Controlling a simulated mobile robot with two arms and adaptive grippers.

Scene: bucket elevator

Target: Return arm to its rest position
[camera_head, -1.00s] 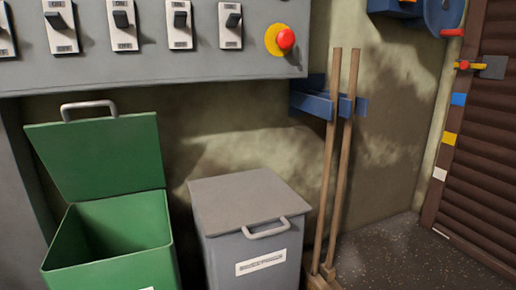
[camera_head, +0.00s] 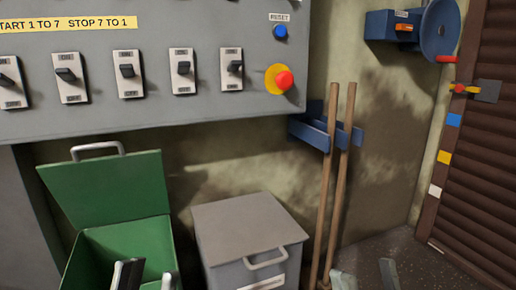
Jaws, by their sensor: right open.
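The tips of my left gripper (camera_head: 148,277) show at the bottom edge, in front of the open green bin (camera_head: 104,192). Its two fingers stand apart with nothing seen between them. The tips of my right gripper (camera_head: 366,280) show at the bottom edge, right of the wooden handles, with a wide empty gap between the fingers. The rest of both arms is below the picture.
A grey panel (camera_head: 160,105) carries a row of switches (camera_head: 127,80), a red button (camera_head: 283,80) and a blue reset button (camera_head: 280,32). A grey lidded bin (camera_head: 250,225) and wooden handles (camera_head: 333,180) in a blue rack stand below. A brown slatted door (camera_head: 490,180) is at right.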

